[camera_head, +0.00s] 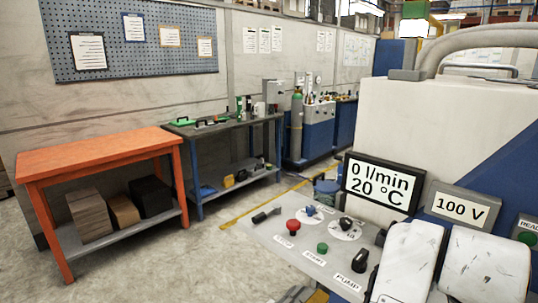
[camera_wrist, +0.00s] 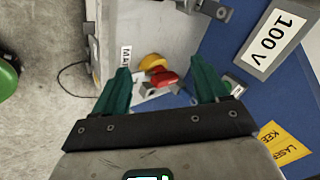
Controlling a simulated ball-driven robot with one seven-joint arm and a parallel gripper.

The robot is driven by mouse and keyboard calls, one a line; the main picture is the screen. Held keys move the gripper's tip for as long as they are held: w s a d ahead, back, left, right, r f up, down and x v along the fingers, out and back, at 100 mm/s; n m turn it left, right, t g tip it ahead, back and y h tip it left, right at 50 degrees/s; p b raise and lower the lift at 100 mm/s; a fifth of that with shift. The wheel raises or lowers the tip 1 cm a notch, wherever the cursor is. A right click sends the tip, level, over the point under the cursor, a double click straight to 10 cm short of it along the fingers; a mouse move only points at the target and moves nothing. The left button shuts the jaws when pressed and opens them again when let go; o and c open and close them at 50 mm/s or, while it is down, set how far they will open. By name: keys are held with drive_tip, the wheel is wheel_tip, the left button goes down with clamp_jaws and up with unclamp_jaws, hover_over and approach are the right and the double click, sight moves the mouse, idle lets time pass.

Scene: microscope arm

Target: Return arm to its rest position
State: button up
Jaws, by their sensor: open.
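My gripper (camera_wrist: 160,66) is in the wrist view, with its two green fingers spread apart and nothing held between them. Beyond the fingers, a red and yellow switch (camera_wrist: 157,74) sits on the machine's side, near a partly cut-off label beginning "MA" (camera_wrist: 126,56). I cannot tell the exact gap between fingers and switch. In the head view, pale white parts of my arm (camera_head: 410,262) cover the lower right, in front of the machine (camera_head: 420,118). My gripper is not visible in that view.
The control panel (camera_head: 285,232) carries a red button (camera_head: 293,226), a green button (camera_head: 322,248) and a black pump knob (camera_head: 360,261). Displays read 0 l/min, 20 °C (camera_head: 382,182) and 100 V (camera_head: 461,208). An orange table (camera_head: 95,158) stands left; the floor before it is clear.

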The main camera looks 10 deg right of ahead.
drive_tip(key=s+f+n+y, duration=0.1)
drive_tip(key=s+f+n, duration=0.2)
drive_tip(key=f+n, duration=0.5)
drive_tip(key=s+f+n+y, duration=0.1)
drive_tip(key=s+f+n, duration=0.2)
drive_tip(key=f+n, duration=0.45)
drive_tip(key=s+a+f+n+g+y, duration=0.3)
drive_tip(key=s+a+f+n, duration=0.5)
drive_tip(key=s+f, duration=0.6)
drive_tip(key=shift+s+a+y, duration=0.5)
drive_tip(key=shift+a+y, duration=0.2)
drive_tip(key=shift+a, duration=0.5)
